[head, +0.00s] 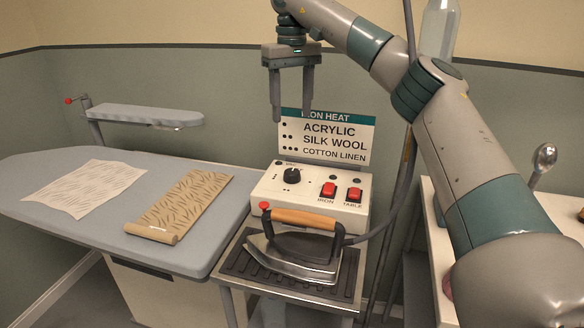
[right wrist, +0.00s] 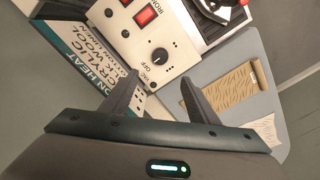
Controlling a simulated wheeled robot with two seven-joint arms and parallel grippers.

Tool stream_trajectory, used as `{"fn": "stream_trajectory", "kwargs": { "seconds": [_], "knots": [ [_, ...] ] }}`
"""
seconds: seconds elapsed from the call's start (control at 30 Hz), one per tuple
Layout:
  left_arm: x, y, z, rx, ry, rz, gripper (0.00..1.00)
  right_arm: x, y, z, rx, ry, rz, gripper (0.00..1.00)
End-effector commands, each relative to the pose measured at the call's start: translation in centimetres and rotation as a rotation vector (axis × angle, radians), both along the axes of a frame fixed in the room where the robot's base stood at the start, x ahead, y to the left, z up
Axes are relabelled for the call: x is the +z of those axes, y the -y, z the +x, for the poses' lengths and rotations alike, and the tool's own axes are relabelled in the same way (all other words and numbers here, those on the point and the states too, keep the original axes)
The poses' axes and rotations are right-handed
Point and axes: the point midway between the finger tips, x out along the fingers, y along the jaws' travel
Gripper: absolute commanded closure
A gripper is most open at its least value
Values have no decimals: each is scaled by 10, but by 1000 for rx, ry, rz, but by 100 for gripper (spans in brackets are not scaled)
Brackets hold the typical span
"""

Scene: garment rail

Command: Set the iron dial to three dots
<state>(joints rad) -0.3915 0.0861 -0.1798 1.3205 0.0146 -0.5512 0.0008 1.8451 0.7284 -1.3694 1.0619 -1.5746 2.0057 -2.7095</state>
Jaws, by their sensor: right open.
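The iron dial (head: 291,176) is a black round knob on the left of the white control box (head: 335,208). It also shows in the right wrist view (right wrist: 161,55), between and beyond the fingertips, with a white pointer mark and an "OFF" label near it. Its exact setting is too small to read. My right gripper (head: 291,116) is open and empty, above and apart from the dial, in front of the heat sign. The sign (head: 326,137) lists acrylic at one dot, silk and wool at two, cotton and linen at three. My left gripper is not in view.
Red switches (head: 328,189) for iron and table sit right of the dial. The iron (head: 302,250) with a wooden handle rests on a dark ribbed stand in front of the box. A hose and cable run at right.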

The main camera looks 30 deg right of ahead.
Motion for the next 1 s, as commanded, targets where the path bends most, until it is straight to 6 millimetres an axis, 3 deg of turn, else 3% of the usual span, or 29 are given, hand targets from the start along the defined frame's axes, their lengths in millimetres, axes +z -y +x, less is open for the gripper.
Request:
{"fn": "stream_trajectory", "kwargs": {
  "seconds": [0.27, 0.8, 1.0],
  "knots": [
    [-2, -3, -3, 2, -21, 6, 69, -32, 1, -1, 0, -2, 0, 45],
    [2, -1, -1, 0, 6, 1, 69, -127, 0, -1, -1, -2, 0, 45],
    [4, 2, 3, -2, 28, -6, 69, -154, 0, -1, 0, -1, -1, 45]
  ]
}}
